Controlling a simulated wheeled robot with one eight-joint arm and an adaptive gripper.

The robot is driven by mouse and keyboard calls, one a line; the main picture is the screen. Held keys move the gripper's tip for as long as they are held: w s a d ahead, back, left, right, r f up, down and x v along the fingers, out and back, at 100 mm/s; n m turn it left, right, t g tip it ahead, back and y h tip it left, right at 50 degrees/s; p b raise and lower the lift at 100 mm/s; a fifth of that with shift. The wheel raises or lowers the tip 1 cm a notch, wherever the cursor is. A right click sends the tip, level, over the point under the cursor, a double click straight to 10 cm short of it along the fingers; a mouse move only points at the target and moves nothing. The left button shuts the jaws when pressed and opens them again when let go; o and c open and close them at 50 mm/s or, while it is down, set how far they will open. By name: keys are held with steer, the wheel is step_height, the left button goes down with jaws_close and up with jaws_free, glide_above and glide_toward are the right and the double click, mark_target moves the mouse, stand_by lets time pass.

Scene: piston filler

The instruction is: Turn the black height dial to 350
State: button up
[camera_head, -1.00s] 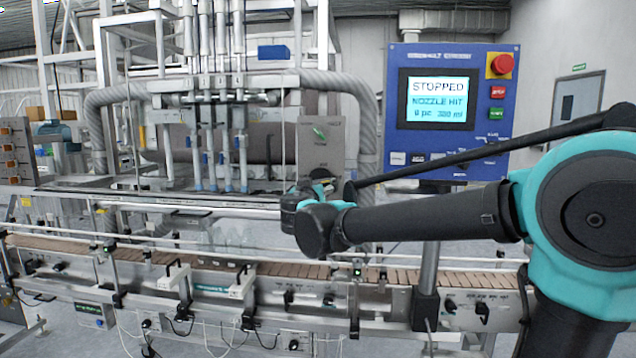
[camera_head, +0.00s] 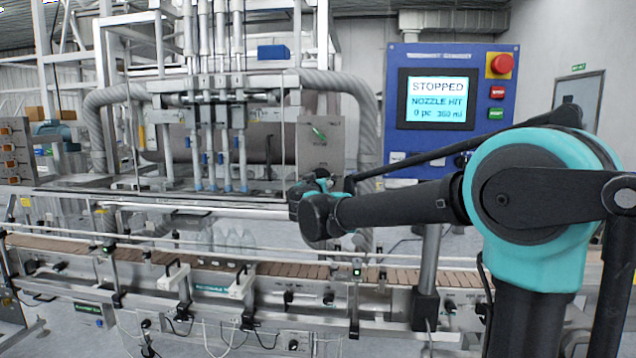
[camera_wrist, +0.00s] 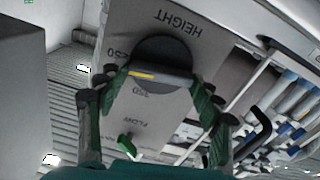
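The black height dial (camera_wrist: 163,56) shows in the wrist view on a grey panel, beneath the upside-down word HEIGHT. A light bar with a yellow mark at its left end crosses its face. The mark lies between the printed 250 at the left and a number below that looks like 350. My gripper (camera_wrist: 158,78) is open, its green fingers on either side of the bar's ends. I cannot tell whether the fingertips touch it.
A green flow knob (camera_wrist: 128,145) is on the same panel; it also shows in the head view (camera_head: 318,133). The blue control panel (camera_head: 450,60) reads STOPPED and NOZZLE HIT. Filling nozzles (camera_head: 228,150) stand left of the box. The conveyor (camera_head: 400,276) runs below, with bottles on it.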

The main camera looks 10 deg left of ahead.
steer(key=c, duration=0.6)
steer(key=shift+n, duration=0.4)
steer(key=n, duration=1.2)
steer(key=shift+a+f+n, duration=0.25)
steer(key=shift+n, duration=0.15)
steer(key=o, duration=1.2)
steer(key=shift+c, duration=0.2)
